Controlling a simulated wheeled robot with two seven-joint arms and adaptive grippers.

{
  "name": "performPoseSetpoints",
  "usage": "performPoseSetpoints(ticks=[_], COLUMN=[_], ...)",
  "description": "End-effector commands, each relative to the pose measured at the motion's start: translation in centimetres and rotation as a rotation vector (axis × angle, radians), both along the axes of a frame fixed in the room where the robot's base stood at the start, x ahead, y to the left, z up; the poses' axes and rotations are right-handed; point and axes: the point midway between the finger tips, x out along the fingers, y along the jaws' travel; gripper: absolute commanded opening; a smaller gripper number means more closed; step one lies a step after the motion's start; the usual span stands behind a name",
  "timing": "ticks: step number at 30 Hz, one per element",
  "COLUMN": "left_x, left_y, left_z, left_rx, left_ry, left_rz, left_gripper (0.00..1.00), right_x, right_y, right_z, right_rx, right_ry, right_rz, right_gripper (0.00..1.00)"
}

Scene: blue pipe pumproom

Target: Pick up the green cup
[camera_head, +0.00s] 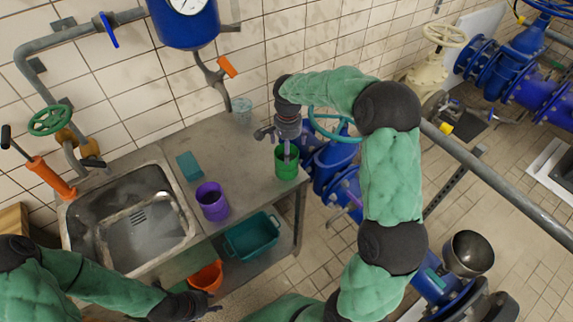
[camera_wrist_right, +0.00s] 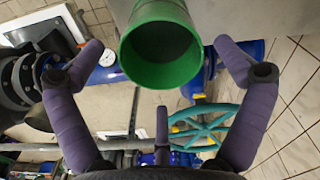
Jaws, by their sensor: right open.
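The green cup (camera_head: 287,163) stands upright near the right edge of the metal counter (camera_head: 245,190). My right gripper (camera_head: 276,143) is just above and behind it, partly in front of its rim in the head view. In the right wrist view the cup (camera_wrist_right: 160,52) shows its open mouth between the two spread purple fingers of my right gripper (camera_wrist_right: 158,48). A gap shows on each side, so it is not gripped. My left gripper (camera_head: 206,307) is low at the bottom of the head view, and its opening is unclear.
A purple cup (camera_head: 212,202), a teal sponge-like block (camera_head: 189,166) and a clear glass (camera_head: 241,110) stand on the counter. The sink (camera_head: 130,225) is at left. A teal bin (camera_head: 252,236) and orange bucket (camera_head: 207,276) sit below. Blue pipes (camera_head: 343,170) run close right of the counter.

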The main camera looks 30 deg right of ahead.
Motion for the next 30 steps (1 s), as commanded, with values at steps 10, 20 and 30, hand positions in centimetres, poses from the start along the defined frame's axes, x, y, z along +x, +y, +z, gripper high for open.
performPoseSetpoints(ticks=[10,20,30], left_x=[0.0,0.0,0.0], left_y=[0.0,0.0,0.0], left_z=[-1.6,-1.5,-1.5], left_rx=[0.0,0.0,0.0], left_ry=[0.0,0.0,0.0], left_rz=[0.0,0.0,0.0], left_gripper=[0.4,0.4,0.4], right_x=[0.0,0.1,0.1], right_y=[0.4,0.3,0.3], right_z=[-4.6,-4.7,-4.7], right_rx=[0.001,0.0,0.0], right_ry=[0.003,0.001,0.001], right_rz=[0.001,0.001,0.001], right_gripper=[1.0,0.77,0.37])
